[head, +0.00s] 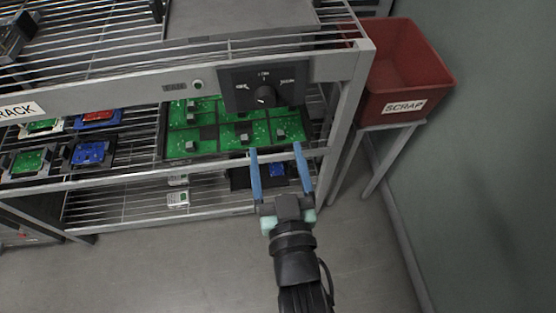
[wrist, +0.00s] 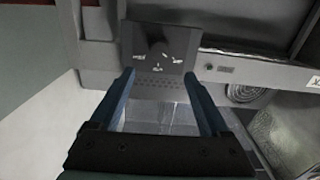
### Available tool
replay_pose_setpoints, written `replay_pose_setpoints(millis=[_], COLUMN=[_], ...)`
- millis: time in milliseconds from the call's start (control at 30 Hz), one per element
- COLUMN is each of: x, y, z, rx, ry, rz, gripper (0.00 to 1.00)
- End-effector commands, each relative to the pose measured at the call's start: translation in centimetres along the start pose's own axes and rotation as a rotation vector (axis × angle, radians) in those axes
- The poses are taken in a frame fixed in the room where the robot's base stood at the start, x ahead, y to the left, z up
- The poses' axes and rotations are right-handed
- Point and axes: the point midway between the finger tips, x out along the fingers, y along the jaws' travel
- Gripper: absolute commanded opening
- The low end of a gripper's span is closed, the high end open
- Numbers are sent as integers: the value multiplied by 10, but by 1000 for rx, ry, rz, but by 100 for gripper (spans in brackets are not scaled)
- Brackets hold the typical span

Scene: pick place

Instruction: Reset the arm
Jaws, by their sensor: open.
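My gripper (head: 278,162) is open, with its two blue fingers spread apart and nothing between them. In the head view it reaches up toward the front of a metal rack (head: 345,120), below a black control panel with a knob (head: 264,94). In the wrist view my gripper (wrist: 168,85) points at the same dark panel (wrist: 160,48), which lies beyond the fingertips. I cannot tell whether the fingers touch the rack's rails.
Green circuit boards (head: 235,134) lie on a rack shelf, with more boards in blue (head: 90,153) and red (head: 98,117) to the left. A red SCRAP bin (head: 410,70) stands right of the rack. The floor (head: 180,270) in front is clear.

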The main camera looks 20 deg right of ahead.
Motion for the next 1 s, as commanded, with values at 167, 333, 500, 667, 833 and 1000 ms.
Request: replay_pose_setpoints(millis=[167, 333, 500, 667, 833, 1000], x=[-11, -12, -12, -12, -8, 22], y=[0, 0, 0, 0, -2, -21], z=[0, 0, 0, 0, -7, -69], rx=[0, 0, 0, 0, 1, 17], ry=[-1, 0, 0, 0, 12, 120], rz=[0, 0, 0, 0, -4, -35], gripper=[80, 80, 80, 80, 80, 80])
